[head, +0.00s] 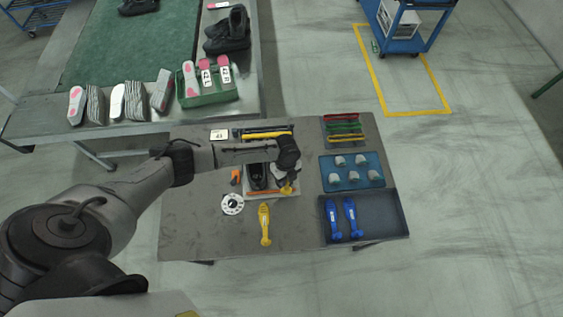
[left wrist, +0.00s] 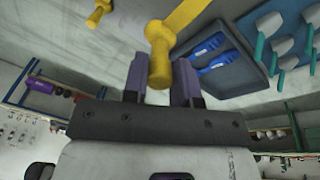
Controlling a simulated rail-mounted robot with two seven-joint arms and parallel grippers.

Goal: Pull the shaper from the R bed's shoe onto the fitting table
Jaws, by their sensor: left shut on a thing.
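My left gripper (head: 287,183) is over the right part of the shoe stand (head: 262,195) on the fitting table (head: 200,230). In the left wrist view its two fingers (left wrist: 160,80) are shut on the knobbed end of a yellow shaper (left wrist: 158,58). A little of this shaper shows under the gripper in the head view (head: 287,189). One black shoe (head: 257,178) stands in the left part of the stand. The gripper hides most of the right part, so I cannot tell how the shaper sits to a shoe there. Another yellow shaper (head: 264,225) lies on the table in front. My right gripper is not in view.
A dark tray (head: 385,222) with two blue shapers (head: 341,219) is at the table's right front. Behind it are a blue tray (head: 332,184) with grey pieces and a tray of coloured strips (head: 344,130). A white dial (head: 232,204) lies left. The table's left front is bare.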

